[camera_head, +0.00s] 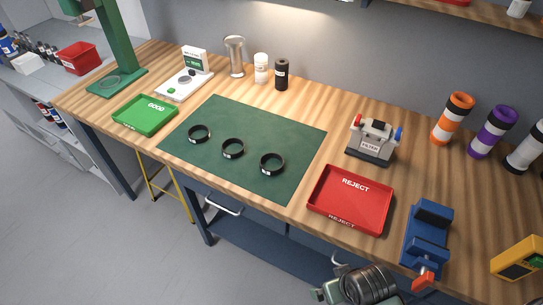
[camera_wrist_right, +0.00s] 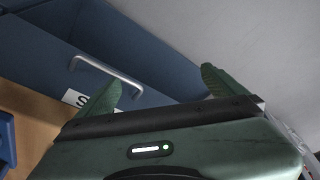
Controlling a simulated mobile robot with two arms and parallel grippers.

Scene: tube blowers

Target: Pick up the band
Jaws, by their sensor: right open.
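Three black bands lie apart on the dark green mat (camera_head: 290,128) in the head view: a left band (camera_head: 191,137), a middle band (camera_head: 233,156) and a right band (camera_head: 272,171). Each shows a small white mark on its front. My right gripper (camera_head: 326,290) is low at the bottom of the head view, in front of the table edge and away from the bands. In the right wrist view its two green fingers (camera_wrist_right: 160,85) are spread apart with nothing between them. My left gripper is not in view.
A green GOOD tray (camera_head: 125,123) is left of the mat and a red REJECT tray (camera_head: 378,215) right of it. A drawer handle (camera_wrist_right: 105,70) shows below the tabletop.

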